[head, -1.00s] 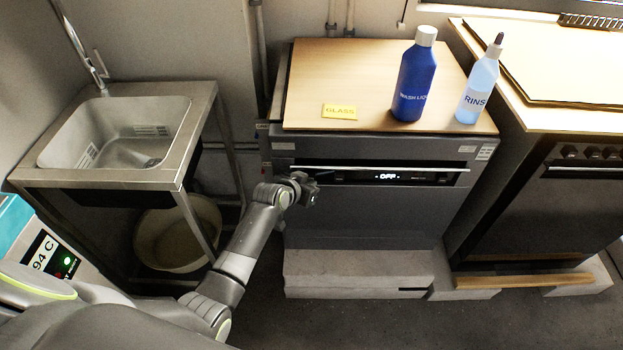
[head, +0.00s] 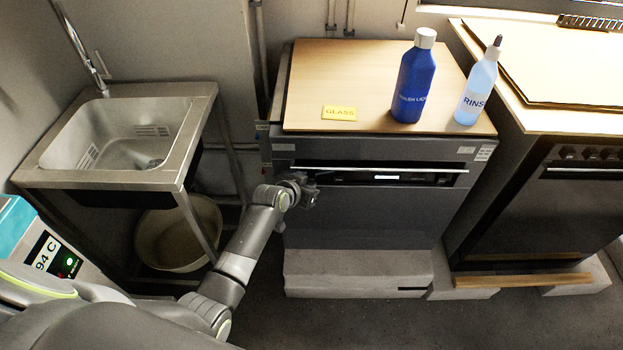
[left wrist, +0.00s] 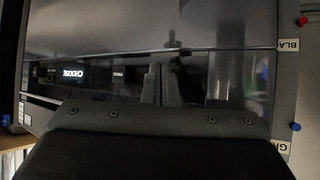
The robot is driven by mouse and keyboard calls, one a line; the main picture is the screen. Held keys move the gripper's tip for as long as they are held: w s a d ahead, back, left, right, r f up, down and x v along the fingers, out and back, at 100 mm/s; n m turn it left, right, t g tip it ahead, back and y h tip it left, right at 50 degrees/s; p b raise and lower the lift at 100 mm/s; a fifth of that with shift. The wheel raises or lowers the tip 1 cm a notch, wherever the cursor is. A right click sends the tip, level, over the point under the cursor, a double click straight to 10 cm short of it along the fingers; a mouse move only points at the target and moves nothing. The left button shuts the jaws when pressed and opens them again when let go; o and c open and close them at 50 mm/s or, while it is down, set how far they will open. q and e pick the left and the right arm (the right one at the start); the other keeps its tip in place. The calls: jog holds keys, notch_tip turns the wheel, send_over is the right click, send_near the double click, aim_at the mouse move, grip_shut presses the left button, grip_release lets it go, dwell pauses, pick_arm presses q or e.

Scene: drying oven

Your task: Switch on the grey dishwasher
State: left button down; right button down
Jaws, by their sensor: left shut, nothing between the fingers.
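The grey dishwasher (head: 380,225) stands in the middle of the head view under a wooden top. Its dark control strip holds a small display (head: 400,177), which is lit but blurred in the head view. In the left wrist view the display (left wrist: 73,73) is lit and appears to read CHOOSE, upside down. My left gripper (head: 314,187) is at the left end of the control strip. In the left wrist view its fingertips (left wrist: 160,72) are together and empty, close to the dark panel; whether they touch it I cannot tell. My right gripper is not in view.
A blue bottle (head: 414,80), a pale rinse bottle (head: 479,85) and a yellow GLASS card (head: 339,112) are on the wooden top (head: 310,75). A sink (head: 120,135) is on the left, with a tub (head: 178,235) below. An oven (head: 560,200) stands on the right.

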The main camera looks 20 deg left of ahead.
pick_arm(q)
jog(key=s+d+p, duration=0.1)
jog(key=s+p, duration=0.3)
jog(key=s, duration=0.1)
jog(key=shift+s+d, duration=0.35)
jog(key=shift+s, duration=0.05)
jog(key=shift+f, duration=0.1)
jog(key=s+a+f+n+g+y, duration=0.15)
jog(key=s+a+f, duration=0.25)
jog(key=s+f, duration=0.6)
jog(key=s+a+f+n+g+y, duration=0.1)
jog(key=s+a+f+g, duration=0.25)
jog(key=s+f, duration=0.7)
jog(key=s+a+f+g, duration=0.1)
jog(key=s+a+f, duration=0.1)
jog(key=s, duration=0.7)
jog(key=s+a+f+g+y, duration=0.1)
jog(key=s+f, duration=0.4)
jog(key=s, duration=0.5)
jog(key=s+a+f+g, duration=0.2)
jog(key=s+a+f, duration=0.1)
jog(key=s, duration=0.6)
jog(key=shift+s+f+n, duration=0.2)
jog(key=shift+s+n, duration=0.05)
jog(key=shift+n, duration=0.2)
